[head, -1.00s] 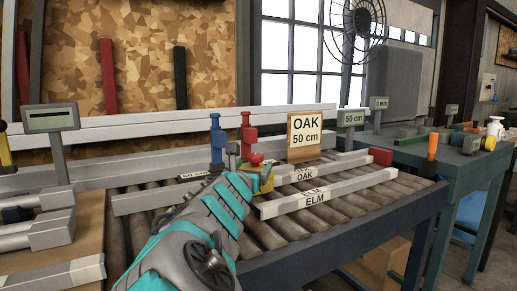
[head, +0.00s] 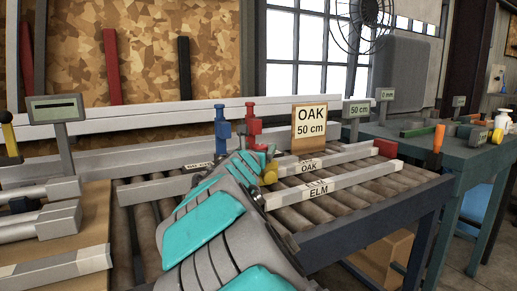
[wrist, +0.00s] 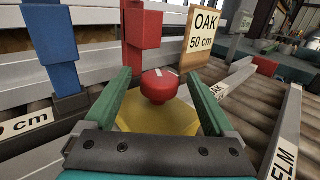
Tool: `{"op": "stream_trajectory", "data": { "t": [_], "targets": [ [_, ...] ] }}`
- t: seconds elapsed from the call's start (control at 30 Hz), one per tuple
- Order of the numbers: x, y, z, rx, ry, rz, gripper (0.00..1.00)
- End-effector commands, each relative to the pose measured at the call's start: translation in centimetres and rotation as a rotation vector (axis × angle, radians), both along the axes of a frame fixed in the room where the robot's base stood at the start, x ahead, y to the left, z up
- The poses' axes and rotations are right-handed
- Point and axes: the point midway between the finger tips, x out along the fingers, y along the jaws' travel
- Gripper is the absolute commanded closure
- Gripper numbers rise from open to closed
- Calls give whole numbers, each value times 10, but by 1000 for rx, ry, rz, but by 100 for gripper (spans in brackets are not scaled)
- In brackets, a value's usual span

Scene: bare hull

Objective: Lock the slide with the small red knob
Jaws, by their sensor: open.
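The small red knob (wrist: 159,86) sits on a yellow block (wrist: 158,115) in the wrist view. My gripper (wrist: 160,88) is open, with one green finger on each side of the knob; a gap shows on both sides. In the head view my gripper and arm hide the knob, and only a yellow part (head: 270,174) shows beside my wrist. A red upright (head: 253,126) and a blue upright (head: 222,128) stand behind the block. I cannot tell which part is the slide.
An "OAK 50 cm" sign (head: 310,126) stands behind the rollers (head: 322,208). Bars labelled OAK (head: 325,160) and ELM (head: 335,187) lie to the right, with a red block (head: 386,148) at the far end. A small display (head: 55,107) stands at left.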

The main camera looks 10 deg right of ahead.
Motion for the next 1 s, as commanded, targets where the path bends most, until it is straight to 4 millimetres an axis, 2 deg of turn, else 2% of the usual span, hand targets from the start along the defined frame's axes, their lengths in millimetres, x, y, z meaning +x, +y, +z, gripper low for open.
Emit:
{"op": "stream_trajectory", "data": {
  "t": [0.07, 0.13, 0.83, 1.0],
  "targets": [
    [0, 0, 0, 0, 0, 0, 11],
    [0, 0, 0, 0, 0, 0, 17],
    [0, 0, 0, 1, 0, 0, 96],
    [0, 1, 0, 1, 0, -3, 97]
  ]
}}
